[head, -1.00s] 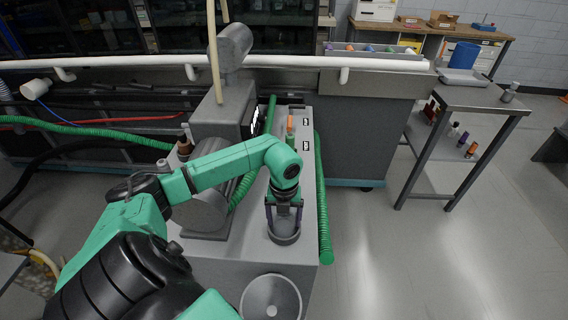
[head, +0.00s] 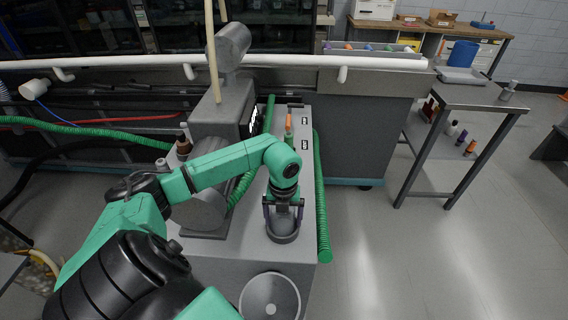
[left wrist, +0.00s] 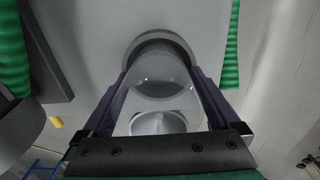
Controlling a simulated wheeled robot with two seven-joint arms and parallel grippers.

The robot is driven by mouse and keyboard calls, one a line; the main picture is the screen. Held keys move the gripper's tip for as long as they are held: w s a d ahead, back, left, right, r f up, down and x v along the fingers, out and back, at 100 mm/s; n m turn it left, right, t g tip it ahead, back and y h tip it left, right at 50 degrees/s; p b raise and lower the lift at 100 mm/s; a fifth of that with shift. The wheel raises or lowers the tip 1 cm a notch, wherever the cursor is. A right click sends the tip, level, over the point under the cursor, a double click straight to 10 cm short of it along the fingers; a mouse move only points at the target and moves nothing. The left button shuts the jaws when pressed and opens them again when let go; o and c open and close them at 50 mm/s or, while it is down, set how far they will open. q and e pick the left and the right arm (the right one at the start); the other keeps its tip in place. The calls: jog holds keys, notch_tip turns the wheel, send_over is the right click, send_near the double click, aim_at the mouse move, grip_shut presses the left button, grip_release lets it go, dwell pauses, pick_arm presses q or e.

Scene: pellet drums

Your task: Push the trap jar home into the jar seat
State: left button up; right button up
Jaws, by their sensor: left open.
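The clear trap jar (left wrist: 158,85) stands upright with its far end inside the grey ring of the jar seat (left wrist: 133,48), in the left wrist view. How deep it sits cannot be told. The jar seat also shows on the grey bench top in the head view (head: 284,238). My left gripper (head: 284,212) points down over the seat, open, with one purple finger on each side of the jar. In the left wrist view the fingers (left wrist: 163,100) appear slightly clear of the jar's sides. My right gripper is not in view.
A round grey dish (head: 270,297) is at the bench's front. A green hose (head: 322,200) runs along its right edge. A side table (head: 470,96) stands right, beyond open floor.

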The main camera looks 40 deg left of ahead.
pick_arm(q)
notch_tip(320, 180, up, 12)
jog(key=b, duration=0.3)
jog(key=shift+a+f, duration=0.1)
jog(key=shift+f, duration=0.15)
jog(key=shift+r, duration=0.4)
